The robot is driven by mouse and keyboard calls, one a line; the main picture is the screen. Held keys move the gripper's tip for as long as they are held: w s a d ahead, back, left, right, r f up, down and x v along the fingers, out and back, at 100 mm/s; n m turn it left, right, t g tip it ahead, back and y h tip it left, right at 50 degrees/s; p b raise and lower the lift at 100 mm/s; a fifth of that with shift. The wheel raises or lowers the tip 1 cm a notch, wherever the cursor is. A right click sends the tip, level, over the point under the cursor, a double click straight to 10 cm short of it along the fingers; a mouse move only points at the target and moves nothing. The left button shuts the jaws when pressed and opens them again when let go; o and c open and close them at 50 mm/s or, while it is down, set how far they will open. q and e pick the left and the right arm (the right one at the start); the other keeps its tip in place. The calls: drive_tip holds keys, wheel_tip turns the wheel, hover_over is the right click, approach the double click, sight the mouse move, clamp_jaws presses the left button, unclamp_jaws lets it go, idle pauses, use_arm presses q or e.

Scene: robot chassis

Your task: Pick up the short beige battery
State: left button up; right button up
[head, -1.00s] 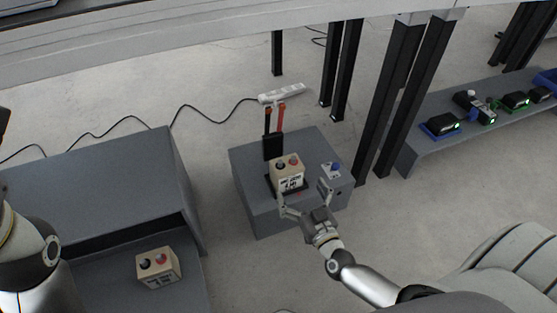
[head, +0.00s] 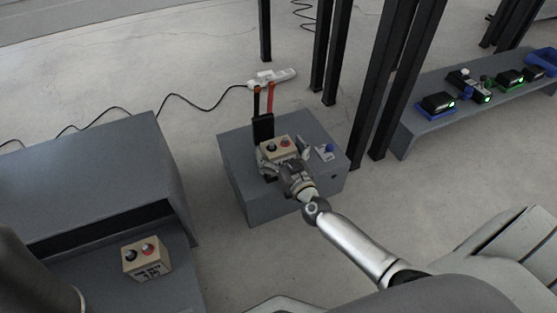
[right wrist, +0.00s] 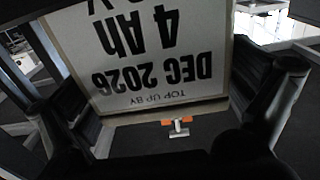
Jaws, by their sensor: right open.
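A beige battery (head: 280,146) with a dark and a red terminal stands on a grey box at the centre of the head view. My right gripper (head: 284,158) is open, with its fingers around this battery's near end. In the right wrist view the battery's label face (right wrist: 150,60) is very close and lies between the two open fingers; contact cannot be told. A second beige battery (head: 146,257) with similar terminals stands on the grey shelf at lower left, with no gripper near it. My left gripper is out of view.
The grey box (head: 240,195) also bears a small unit with a blue button (head: 326,151) right of the gripper. A black holder with red and black leads (head: 263,128) rises behind the battery. Black posts (head: 395,85) stand at right. A shelf with chargers (head: 440,118) lies beyond.

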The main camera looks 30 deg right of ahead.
drive_tip(key=shift+w, duration=0.2)
drive_tip(key=c, duration=2)
drive_tip(key=shift+r, duration=0.25)
drive_tip(key=shift+c, duration=0.2)
